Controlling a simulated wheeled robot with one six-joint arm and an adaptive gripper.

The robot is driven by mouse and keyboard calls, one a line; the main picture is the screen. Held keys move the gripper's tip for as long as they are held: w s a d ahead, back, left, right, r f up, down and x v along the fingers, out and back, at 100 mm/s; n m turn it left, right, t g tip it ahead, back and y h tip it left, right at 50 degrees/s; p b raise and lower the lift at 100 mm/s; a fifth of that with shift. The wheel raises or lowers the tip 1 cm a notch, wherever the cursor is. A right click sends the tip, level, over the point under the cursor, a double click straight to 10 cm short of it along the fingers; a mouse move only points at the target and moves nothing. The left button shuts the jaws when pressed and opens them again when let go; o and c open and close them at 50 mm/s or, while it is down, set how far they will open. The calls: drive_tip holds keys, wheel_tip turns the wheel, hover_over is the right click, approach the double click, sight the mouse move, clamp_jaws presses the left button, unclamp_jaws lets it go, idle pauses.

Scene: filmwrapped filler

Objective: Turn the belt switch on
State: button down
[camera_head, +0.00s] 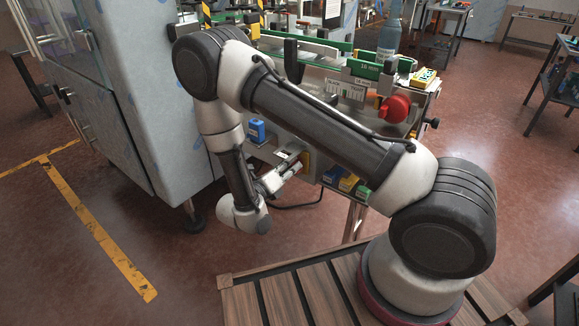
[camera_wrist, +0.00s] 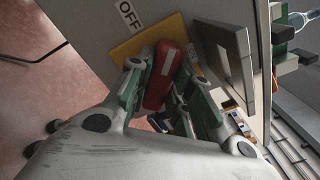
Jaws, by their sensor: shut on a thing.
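The belt switch has a red handle (camera_wrist: 160,80) on a yellow plate (camera_wrist: 128,50), set on a grey panel. A white label reading OFF (camera_wrist: 129,15) is beside the plate at the top of the wrist view. My gripper (camera_wrist: 158,76) is shut on the red handle, with a finger on each side of it. In the head view my gripper (camera_head: 292,170) is low at the front of the conveyor, by the yellow plate (camera_head: 305,158). The red handle is hidden there.
A grey metal box (camera_wrist: 226,55) juts out close to the handle. The conveyor (camera_head: 335,85) carries a bottle (camera_head: 389,40) and a red knob (camera_head: 394,109). A blue container (camera_head: 257,130) and small boxes (camera_head: 348,183) are nearby. A tall cabinet (camera_head: 140,90) stands left.

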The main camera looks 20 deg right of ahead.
drive_tip(key=m, duration=0.4)
drive_tip(key=shift+m, duration=2.5)
drive_tip(key=c, duration=1.3)
unclamp_jaws()
drive_tip(key=v, duration=1.2)
